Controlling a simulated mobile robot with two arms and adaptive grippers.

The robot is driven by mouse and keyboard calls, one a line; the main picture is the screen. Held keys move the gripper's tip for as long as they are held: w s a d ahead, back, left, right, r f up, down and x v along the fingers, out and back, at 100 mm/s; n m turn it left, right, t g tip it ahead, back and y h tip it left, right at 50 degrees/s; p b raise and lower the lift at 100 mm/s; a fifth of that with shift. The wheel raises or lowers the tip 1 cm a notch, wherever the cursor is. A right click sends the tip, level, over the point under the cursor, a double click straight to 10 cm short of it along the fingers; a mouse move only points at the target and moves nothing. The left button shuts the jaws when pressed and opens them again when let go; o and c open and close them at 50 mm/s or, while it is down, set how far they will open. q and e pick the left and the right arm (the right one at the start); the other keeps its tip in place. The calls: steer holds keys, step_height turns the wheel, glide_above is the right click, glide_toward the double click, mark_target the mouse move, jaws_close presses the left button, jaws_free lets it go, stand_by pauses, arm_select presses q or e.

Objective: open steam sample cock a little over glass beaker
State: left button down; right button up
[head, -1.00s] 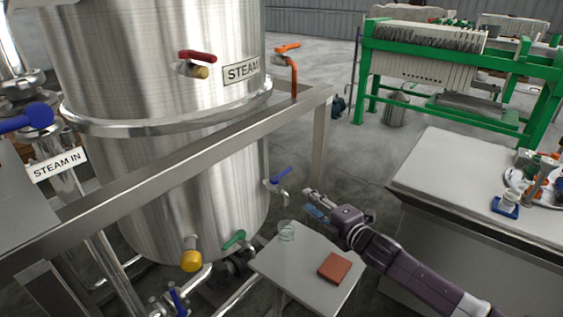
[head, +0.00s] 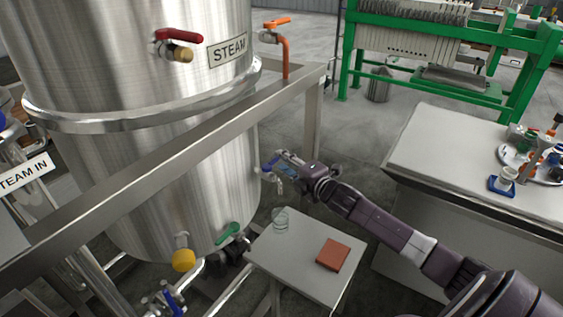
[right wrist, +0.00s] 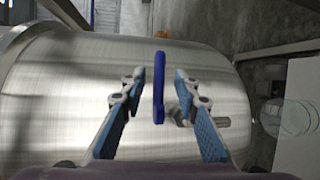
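A sample cock with a blue lever (head: 269,162) sticks out of the right side of the steel tank (head: 190,200). The glass beaker (head: 280,219) stands upright on a small table (head: 285,258), below the cock. My right gripper (head: 283,162) is at the cock. In the right wrist view, its two blue-padded fingers (right wrist: 160,82) are apart, one on each side of the blue lever (right wrist: 159,95), with gaps showing. The cock's metal body (right wrist: 208,122) is partly hidden behind the right finger. My left gripper is not in view.
A red-brown pad (head: 333,256) lies on the small table. A steel frame rail (head: 150,150) crosses before the tank. Red (head: 178,36), orange (head: 278,22), green (head: 227,233) and yellow (head: 183,259) valve handles are nearby. A white-topped bench (head: 440,150) stands right.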

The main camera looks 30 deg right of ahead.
steer(key=shift+w+f, duration=0.1)
steer(key=shift+w, duration=0.6)
jaws_close()
